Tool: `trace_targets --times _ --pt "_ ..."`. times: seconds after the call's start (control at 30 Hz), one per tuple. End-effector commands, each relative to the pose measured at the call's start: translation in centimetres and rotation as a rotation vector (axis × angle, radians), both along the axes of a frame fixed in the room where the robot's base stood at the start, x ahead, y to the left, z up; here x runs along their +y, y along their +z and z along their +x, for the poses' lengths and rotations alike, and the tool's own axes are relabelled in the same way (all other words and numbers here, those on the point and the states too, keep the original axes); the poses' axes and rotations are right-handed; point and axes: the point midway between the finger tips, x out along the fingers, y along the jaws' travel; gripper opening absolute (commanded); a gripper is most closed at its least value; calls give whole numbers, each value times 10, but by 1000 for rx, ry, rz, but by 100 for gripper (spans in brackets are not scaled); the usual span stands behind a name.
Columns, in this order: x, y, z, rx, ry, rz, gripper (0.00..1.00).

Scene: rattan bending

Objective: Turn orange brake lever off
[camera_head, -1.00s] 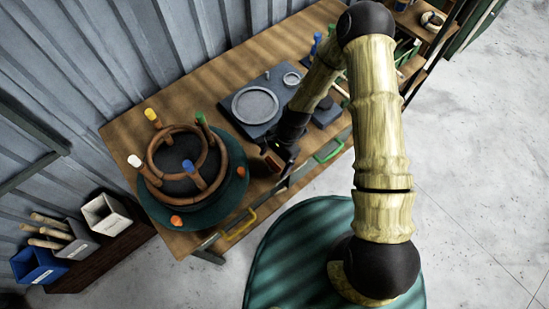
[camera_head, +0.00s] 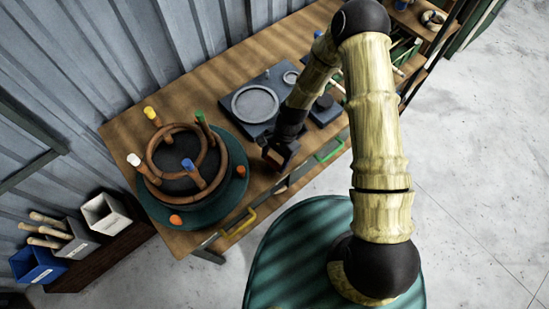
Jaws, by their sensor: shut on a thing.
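My gripper (camera_head: 276,157) is low over the bench, between the round turntable and the dark plate with the grey ring. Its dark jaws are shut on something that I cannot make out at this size. No orange brake lever shows clearly; the jaws and wrist may hide it. Two orange knobs show on the rim of the dark green turntable (camera_head: 226,202): a right knob (camera_head: 240,171) and a front knob (camera_head: 176,219). Both stand apart from my gripper.
A brown rattan ring (camera_head: 152,181) with coloured pegs stands on the turntable. A dark plate with a grey ring (camera_head: 237,106) lies behind my gripper. A yellow handle (camera_head: 240,223) and a green handle (camera_head: 330,151) stick out from the bench's (camera_head: 190,100) front edge. Bins stand at left.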

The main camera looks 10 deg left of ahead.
Motion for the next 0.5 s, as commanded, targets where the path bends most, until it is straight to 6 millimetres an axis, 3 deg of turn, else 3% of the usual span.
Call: trace_targets --times 0.5 --pt "4 -1 2 -4 435 1 41"
